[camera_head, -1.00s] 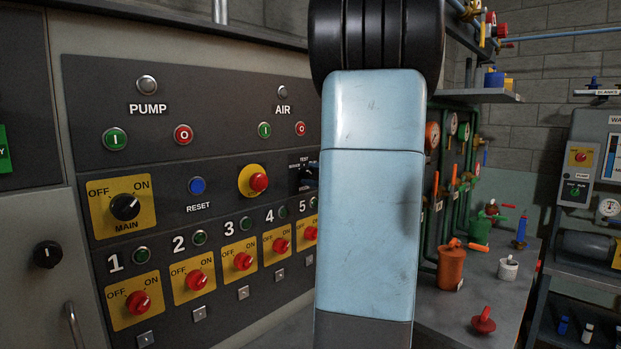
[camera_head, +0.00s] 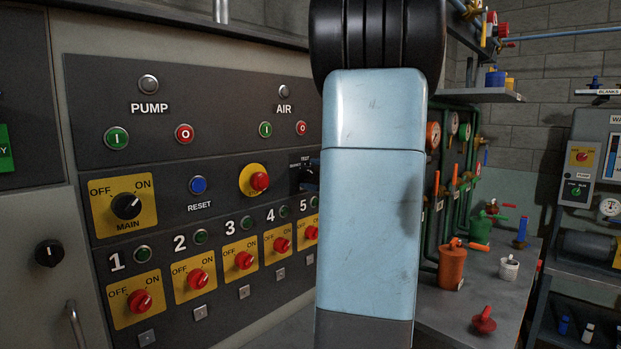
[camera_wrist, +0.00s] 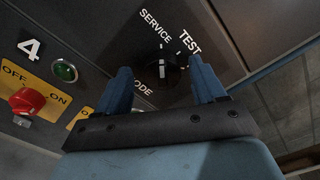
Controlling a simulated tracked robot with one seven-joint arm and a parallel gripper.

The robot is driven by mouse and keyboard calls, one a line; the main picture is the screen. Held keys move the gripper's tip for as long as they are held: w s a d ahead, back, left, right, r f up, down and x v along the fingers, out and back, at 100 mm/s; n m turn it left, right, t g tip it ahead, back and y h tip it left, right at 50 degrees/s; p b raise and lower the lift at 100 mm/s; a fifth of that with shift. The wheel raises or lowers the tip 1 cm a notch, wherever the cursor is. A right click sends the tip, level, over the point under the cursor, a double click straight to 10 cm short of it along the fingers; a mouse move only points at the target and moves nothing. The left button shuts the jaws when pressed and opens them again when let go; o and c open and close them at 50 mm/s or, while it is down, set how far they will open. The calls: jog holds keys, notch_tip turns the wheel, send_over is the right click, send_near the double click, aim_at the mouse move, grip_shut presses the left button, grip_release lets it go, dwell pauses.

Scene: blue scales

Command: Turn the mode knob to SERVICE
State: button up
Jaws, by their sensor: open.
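The mode knob (camera_wrist: 156,73) is a round black knob with a white line, on a dark panel in the wrist view. The SERVICE label (camera_wrist: 155,26) is above it and the TEST label (camera_wrist: 190,41) is to the upper right. The white line points up, roughly toward the SERVICE side; its exact setting is hard to tell. My gripper (camera_wrist: 161,80) is open, with one blue finger on each side of the knob. I cannot tell whether either finger touches it. In the head view, my arm hides part of the knob (camera_head: 308,178).
A red emergency button (camera_head: 260,181) on a yellow ring is left of the knob. A row of red switches (camera_head: 197,279) runs below. In the wrist view a red switch (camera_wrist: 25,102) and a green lamp (camera_wrist: 65,71) lie left of my fingers. A workbench (camera_head: 455,310) stands right.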

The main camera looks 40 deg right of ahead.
jog(key=s+d, duration=0.2)
jog(key=s, duration=1.1)
jog(key=shift+s, duration=0.3)
jog(key=w+a+f+n+g+y, duration=0.1)
jog(key=a+f+n+g+y, duration=0.2)
jog(key=a, duration=0.7)
jog(key=a+f+n+g+y, duration=0.15)
jog(key=a+n+g, duration=0.3)
jog(key=a, duration=0.55)
jog(key=s+a+f+n+g+h, duration=0.2)
jog(key=s+a+n+h, duration=0.1)
jog(key=s+a+n, duration=0.2)
jog(key=s+a+f+n+g+h, duration=0.2)
jog(key=s+a+n+h, duration=0.2)
jog(key=s+a+n, duration=0.2)
jog(key=shift+a+n+g, duration=0.35)
jog(key=shift+a+n, duration=0.85)
jog(key=shift+n, duration=1.05)
